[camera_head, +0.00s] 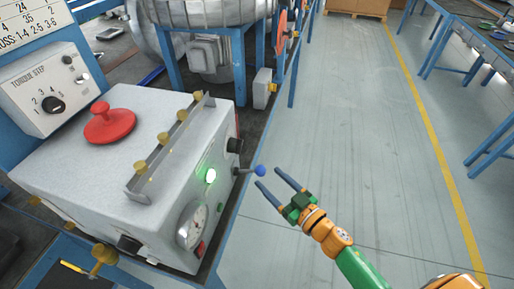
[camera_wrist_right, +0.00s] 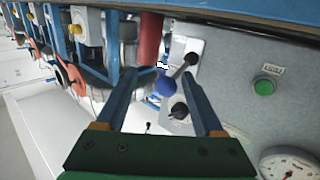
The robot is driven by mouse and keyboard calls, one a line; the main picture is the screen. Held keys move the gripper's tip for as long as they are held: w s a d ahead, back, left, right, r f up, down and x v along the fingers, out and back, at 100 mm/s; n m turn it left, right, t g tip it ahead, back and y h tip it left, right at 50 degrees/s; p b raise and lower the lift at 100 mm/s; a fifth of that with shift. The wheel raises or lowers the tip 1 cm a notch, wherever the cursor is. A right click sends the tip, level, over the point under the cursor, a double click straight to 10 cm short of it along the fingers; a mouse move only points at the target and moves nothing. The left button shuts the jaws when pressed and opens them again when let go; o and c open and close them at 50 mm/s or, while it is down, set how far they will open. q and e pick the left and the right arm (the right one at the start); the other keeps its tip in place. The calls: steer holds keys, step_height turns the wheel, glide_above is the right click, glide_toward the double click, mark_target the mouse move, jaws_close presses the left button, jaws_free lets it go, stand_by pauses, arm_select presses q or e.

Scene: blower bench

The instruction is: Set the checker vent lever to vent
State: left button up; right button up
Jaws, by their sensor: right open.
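The checker (camera_head: 90,165) is a light grey box on the bench at the left of the head view. Its vent lever (camera_head: 247,171) sticks out from the side panel and ends in a blue ball (camera_head: 260,171). In the right wrist view the blue ball (camera_wrist_right: 166,86) appears between my finger lines, and the stem slants up right to a dark pivot. My right gripper (camera_head: 268,177) is open and empty, its fingertips close to the ball; contact is not clear. Lettering by the lever is unreadable. My left gripper is not in view.
The panel also has a lit green button (camera_head: 210,176), a round gauge (camera_head: 192,225) and a black knob (camera_head: 234,145). A red mushroom knob (camera_head: 110,124) sits on the box top. Blue bench posts stand behind. The floor (camera_head: 350,130) to the right is clear.

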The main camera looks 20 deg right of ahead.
mark_target(252, 171)
steer(key=w+a+r+b, duration=0.1)
steer(key=w+a+r, duration=0.1)
steer(key=w, duration=0.4)
steer(key=shift+a, duration=0.75)
steer(key=shift+s, duration=0.15)
steer(key=shift+c, duration=0.9)
steer(key=shift+r, duration=0.1)
jaws_close()
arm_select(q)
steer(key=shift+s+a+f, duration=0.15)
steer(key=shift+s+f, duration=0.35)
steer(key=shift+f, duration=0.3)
arm_select(e)
steer(key=shift+f, duration=0.2)
